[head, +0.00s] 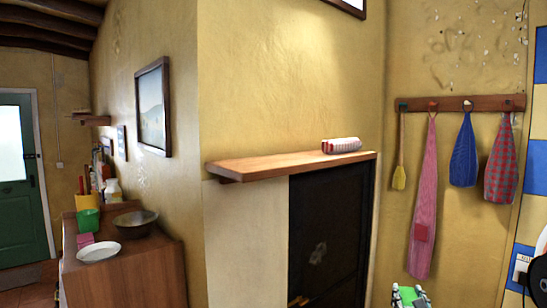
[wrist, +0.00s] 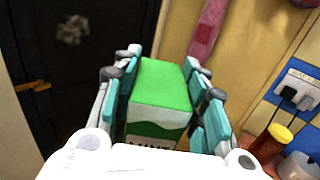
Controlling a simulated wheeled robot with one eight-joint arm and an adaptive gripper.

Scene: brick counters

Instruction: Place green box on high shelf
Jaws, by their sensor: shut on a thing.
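The green box (wrist: 160,88) is green on top with a white and dark label on its near side. My gripper (wrist: 163,82) is shut on it, with the teal finger pads on its left and right sides. In the head view my gripper (head: 410,297) shows only at the bottom edge, right of centre, with a bit of green between its fingers. The high shelf (head: 265,166) is a wooden board on the yellow wall, above and to the left of my gripper. A red and white item (head: 341,145) lies near its right end.
A dark panel (head: 328,235) stands below the shelf. A hook rail (head: 460,104) with hanging cloths is at right. A wooden counter (head: 125,275) at left holds a bowl (head: 136,223), a plate (head: 98,252) and a green cup (head: 88,220). The shelf's left and middle parts are clear.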

